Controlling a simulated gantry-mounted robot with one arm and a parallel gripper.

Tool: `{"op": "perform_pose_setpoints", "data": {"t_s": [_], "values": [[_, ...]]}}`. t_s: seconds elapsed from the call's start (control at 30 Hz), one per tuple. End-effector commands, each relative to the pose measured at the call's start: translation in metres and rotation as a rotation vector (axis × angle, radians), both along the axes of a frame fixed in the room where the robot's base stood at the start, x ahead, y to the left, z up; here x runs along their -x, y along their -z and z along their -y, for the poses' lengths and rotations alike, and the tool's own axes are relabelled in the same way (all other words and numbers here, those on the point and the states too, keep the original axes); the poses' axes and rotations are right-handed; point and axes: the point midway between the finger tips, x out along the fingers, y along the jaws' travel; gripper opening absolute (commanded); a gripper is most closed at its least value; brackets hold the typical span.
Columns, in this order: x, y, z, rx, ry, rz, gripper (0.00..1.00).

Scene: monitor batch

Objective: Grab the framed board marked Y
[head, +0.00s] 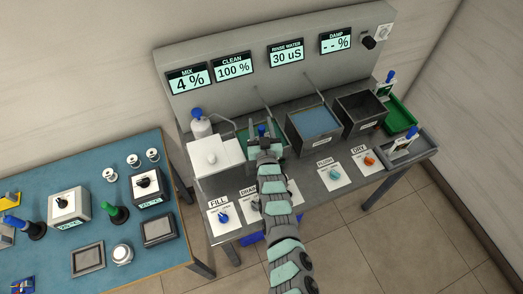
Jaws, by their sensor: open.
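My gripper (264,143) is over the green-edged bath (242,134) in the middle of the grey bench and hides much of it. A blue tip (262,130) shows right at my gripper; I cannot tell whether it touches the fingers. One framed board with a blue handle (385,89) stands at the green tray at the right. Another pale framed board with a blue handle (402,146) leans in the grey tray (421,150) at the front right. No letter Y is readable on any board.
A blue-filled basin (314,124) and a dark empty basin (361,112) stand right of my gripper, a white lidded box (213,157) and white bottle (200,124) left. Thin spouts reach over the baths. Knob panels line the front edge. A blue table (95,200) with instruments stands left.

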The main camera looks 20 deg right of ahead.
Motion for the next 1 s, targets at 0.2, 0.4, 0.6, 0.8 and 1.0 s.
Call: {"op": "perform_pose_setpoints", "data": {"t_s": [0.2, 0.4, 0.6, 0.8, 1.0], "values": [[-0.0087, 0.0024, 0.0034, -0.002, 0.002, -0.003, 0.48], [-0.0086, 0.0013, 0.0031, -0.002, 0.002, -0.003, 0.45], [-0.0086, 0.0011, 0.0031, -0.001, 0.002, -0.002, 0.28], [-0.0087, 0.0010, 0.0031, -0.001, 0.002, -0.002, 0.12], [-0.0086, 0.0011, 0.0031, -0.001, 0.002, -0.002, 0.00]]}}
